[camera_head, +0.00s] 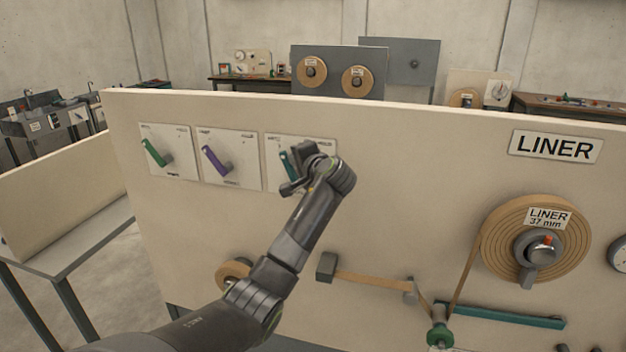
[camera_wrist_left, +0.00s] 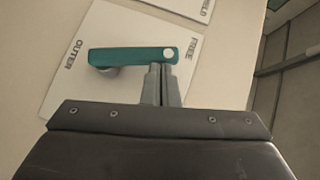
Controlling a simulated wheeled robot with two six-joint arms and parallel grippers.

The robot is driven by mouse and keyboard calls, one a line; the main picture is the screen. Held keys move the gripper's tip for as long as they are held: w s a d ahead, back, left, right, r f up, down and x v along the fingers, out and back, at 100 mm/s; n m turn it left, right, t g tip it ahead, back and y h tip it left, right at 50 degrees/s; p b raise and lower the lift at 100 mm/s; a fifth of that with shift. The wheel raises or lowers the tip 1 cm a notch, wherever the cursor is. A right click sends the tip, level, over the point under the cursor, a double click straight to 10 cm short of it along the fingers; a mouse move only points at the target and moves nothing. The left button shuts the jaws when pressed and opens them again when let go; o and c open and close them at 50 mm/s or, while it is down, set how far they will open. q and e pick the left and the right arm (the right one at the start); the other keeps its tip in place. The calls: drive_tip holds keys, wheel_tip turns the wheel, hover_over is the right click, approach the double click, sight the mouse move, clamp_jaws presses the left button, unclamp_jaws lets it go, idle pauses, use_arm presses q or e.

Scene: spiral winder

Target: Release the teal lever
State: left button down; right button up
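The teal lever (camera_wrist_left: 135,55) is on a white plate (camera_wrist_left: 62,82) marked OUTER and FREE. In the left wrist view it lies almost level, with its white-dotted end beside FREE. My left gripper (camera_wrist_left: 162,75) has its two fingers close together, their tips at the lever's lower edge near that end. The fingers look shut with nothing between them; contact with the lever is unclear. In the head view, the left gripper (camera_head: 299,166) is in front of the third plate and hides much of it; part of the teal lever (camera_head: 287,164) shows. My right gripper is out of view.
A green lever (camera_head: 154,152) and a purple lever (camera_head: 214,160) sit on plates to the left, on the same cream panel (camera_head: 420,160). Lower right are a LINER roll (camera_head: 495,245), tape, guides and a long teal bar (camera_head: 500,315).

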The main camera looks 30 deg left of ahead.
use_arm(q)
drive_tip(key=shift+w+a, duration=0.15)
drive_tip(key=shift+a, duration=0.6)
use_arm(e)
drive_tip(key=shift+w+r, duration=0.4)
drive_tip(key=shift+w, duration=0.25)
use_arm(q)
drive_tip(key=shift+p, duration=0.3)
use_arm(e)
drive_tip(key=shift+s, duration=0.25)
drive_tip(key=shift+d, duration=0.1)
